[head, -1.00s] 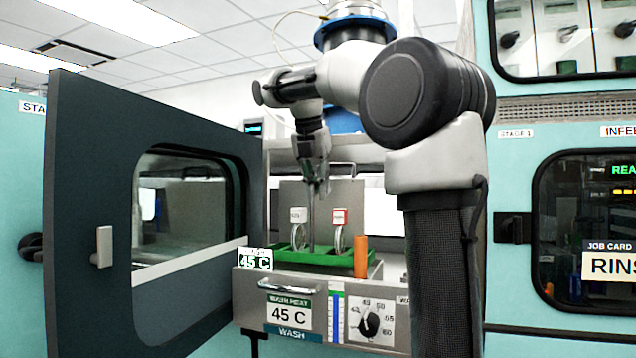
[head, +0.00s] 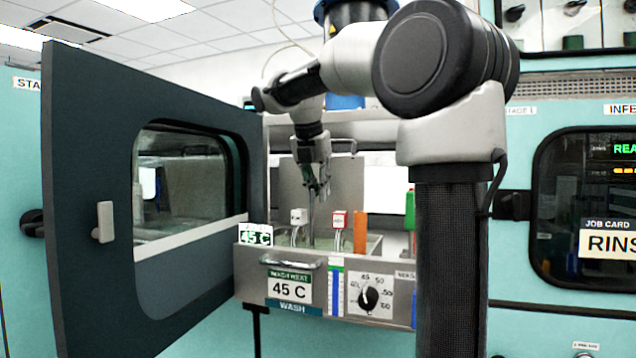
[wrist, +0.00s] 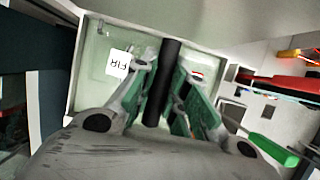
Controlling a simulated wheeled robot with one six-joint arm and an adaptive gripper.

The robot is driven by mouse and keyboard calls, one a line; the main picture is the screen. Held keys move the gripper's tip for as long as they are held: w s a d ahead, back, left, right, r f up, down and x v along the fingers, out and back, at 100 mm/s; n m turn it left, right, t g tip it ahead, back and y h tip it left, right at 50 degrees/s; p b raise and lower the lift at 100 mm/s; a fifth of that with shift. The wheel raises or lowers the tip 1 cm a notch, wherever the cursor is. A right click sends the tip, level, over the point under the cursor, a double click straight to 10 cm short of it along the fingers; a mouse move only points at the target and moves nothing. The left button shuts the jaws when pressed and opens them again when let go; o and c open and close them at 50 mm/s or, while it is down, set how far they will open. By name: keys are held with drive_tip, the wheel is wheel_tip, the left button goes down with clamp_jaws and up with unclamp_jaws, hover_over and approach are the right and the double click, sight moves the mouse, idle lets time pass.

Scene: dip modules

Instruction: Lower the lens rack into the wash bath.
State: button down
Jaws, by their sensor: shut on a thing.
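The lens rack shows in the head view as a thin upright post (head: 311,228) with a white tag (head: 299,216) and a red-edged tag (head: 339,219). Its green tray is hidden behind the front wall of the wash bath (head: 275,256). My gripper (head: 318,194) is above the bath, shut on the post. In the wrist view the dark post (wrist: 165,75) runs between my fingers (wrist: 158,100), and a white tag (wrist: 118,63) shows over the pale bath interior (wrist: 90,85). I cannot tell whether the tray touches the bath floor.
An open dark door (head: 90,200) with a window stands left of the bath. An orange upright piece (head: 360,232) is at the bath's right end. A green object (head: 410,210) stands further right. The bath front carries a handle (head: 290,264) and a dial (head: 369,297).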

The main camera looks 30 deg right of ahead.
drive_tip(key=shift+f, duration=2.65)
drive_tip(key=c, duration=1.3)
unclamp_jaws()
drive_tip(key=shift+c, duration=0.2)
drive_tip(key=v, duration=1.1)
drive_tip(key=shift+s+a+r, duration=0.1)
drive_tip(key=shift+a+r, duration=0.05)
drive_tip(key=shift+r, duration=0.3)
